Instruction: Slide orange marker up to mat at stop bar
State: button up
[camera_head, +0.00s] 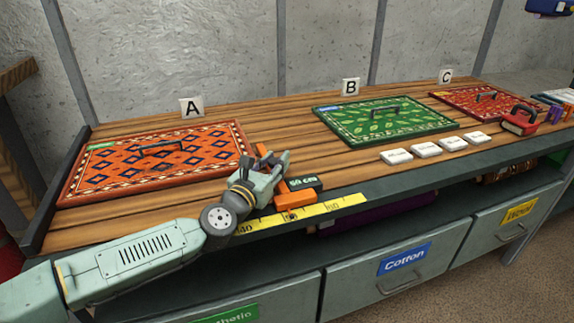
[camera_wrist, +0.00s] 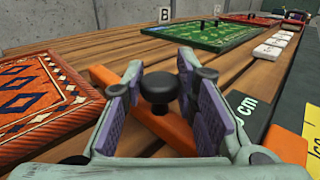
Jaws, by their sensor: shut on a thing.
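The orange marker (camera_head: 295,200) stands on the ruler at the table's front edge, its orange arm reaching back over the wood. A dark "60 cm" block is on its right. My gripper (camera_head: 270,165) is shut on the marker's black knob (camera_wrist: 157,88), with a purple-padded finger on each side. The orange patterned mat A (camera_head: 210,135) lies left of the marker; it also shows in the wrist view (camera_wrist: 35,95). A strip of bare wood shows between mat and marker arm. The dark stop bar (camera_head: 52,195) runs along the table's left end, close beside the mat.
The yellow ruler (camera_head: 345,204) runs along the front edge, partly hidden by my arm. Green mat B (camera_head: 345,135) and red mat C (camera_head: 460,100) lie to the right. Several white tiles (camera_head: 425,150) sit in front of B. Drawers (camera_head: 420,270) are below.

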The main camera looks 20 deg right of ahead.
jog(key=o, duration=0.9)
jog(key=shift+o, duration=0.2)
jog(key=v, duration=1.2)
